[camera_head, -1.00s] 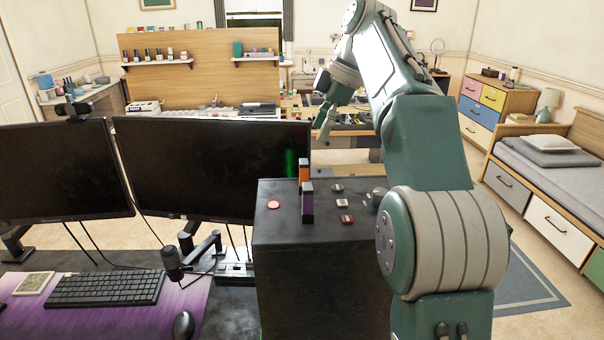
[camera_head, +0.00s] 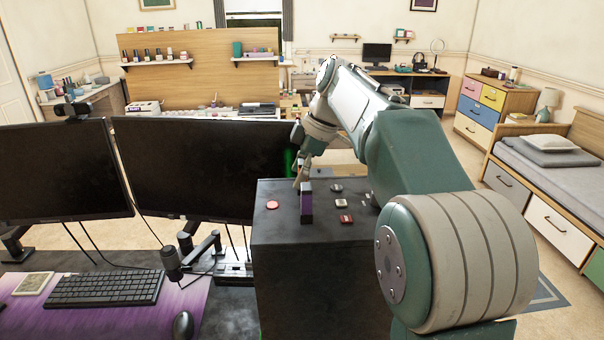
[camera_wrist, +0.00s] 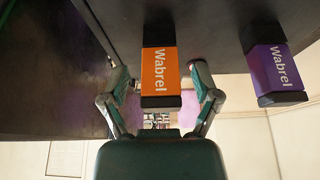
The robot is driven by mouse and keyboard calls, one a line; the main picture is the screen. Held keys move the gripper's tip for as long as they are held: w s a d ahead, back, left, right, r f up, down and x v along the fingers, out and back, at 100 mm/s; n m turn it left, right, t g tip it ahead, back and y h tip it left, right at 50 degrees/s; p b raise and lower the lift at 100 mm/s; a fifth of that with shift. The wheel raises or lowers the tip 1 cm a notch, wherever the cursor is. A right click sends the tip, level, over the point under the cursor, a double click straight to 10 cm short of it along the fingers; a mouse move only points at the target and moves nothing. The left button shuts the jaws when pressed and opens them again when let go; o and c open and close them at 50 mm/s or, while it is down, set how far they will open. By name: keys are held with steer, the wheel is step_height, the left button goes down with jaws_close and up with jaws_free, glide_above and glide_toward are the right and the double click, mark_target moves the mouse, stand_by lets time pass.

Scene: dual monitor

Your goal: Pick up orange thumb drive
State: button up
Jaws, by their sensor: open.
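The orange thumb drive (camera_wrist: 160,70), marked "Wabrel" with dark ends, stands on the dark box top, which is at the upper edge of the wrist view. In the head view it is largely hidden by my gripper (camera_head: 302,175) and the purple drive. In the wrist view my gripper (camera_wrist: 160,78) is open, with one finger on each side of the orange drive and a visible gap to each side. A purple thumb drive (camera_wrist: 274,72) of the same make stands to the right there. In the head view this purple drive (camera_head: 307,207) stands upright in front of my gripper.
The dark box (camera_head: 310,250) also carries a round pink item (camera_head: 272,205) and several small items to the right. A black monitor (camera_head: 200,165) is close on the left, with a green item (camera_head: 289,162) at its edge. A keyboard (camera_head: 105,288) lies lower left.

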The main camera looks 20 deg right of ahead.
steer(key=c, duration=1)
steer(key=shift+r, duration=5)
